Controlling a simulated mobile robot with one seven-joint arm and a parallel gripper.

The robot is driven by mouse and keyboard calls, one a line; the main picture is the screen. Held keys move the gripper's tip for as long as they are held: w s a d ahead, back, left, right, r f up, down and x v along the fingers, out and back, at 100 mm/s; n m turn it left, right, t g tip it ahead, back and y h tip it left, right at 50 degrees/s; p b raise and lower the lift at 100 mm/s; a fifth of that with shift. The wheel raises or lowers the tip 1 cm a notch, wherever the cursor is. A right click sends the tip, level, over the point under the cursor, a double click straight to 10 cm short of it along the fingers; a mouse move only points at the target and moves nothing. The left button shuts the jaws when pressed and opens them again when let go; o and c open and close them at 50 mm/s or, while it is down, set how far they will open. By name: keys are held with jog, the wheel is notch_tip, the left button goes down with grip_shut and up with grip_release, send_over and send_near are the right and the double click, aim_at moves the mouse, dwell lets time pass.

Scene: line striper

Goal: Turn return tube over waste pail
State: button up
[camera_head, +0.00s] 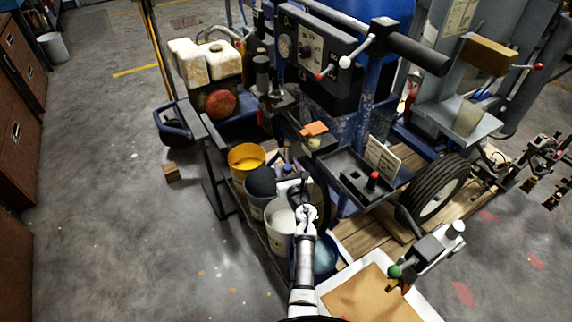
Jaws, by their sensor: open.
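My gripper (291,181) is at the end of my white and grey arm, in the middle of the picture. It is open and small in view, beside the blue machine's lower frame and over the row of pails. A yellow-topped pail (246,157) stands at the back of the row. A pail with a dark top (261,182) is just left of my gripper, and a white pail (280,222) is nearer, partly behind my arm. I cannot tell which is the waste pail. A dark curved hose (323,190) runs down right of my gripper; it may be the return tube.
The blue line striper (335,85) fills the centre, with a black tyre (437,190) at right. A brown board (370,297) lies at the front. The concrete floor (105,200) at left is mostly clear.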

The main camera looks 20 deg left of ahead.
jog(key=shift+w+a, duration=0.35)
jog(key=shift+w, duration=0.25)
grip_shut()
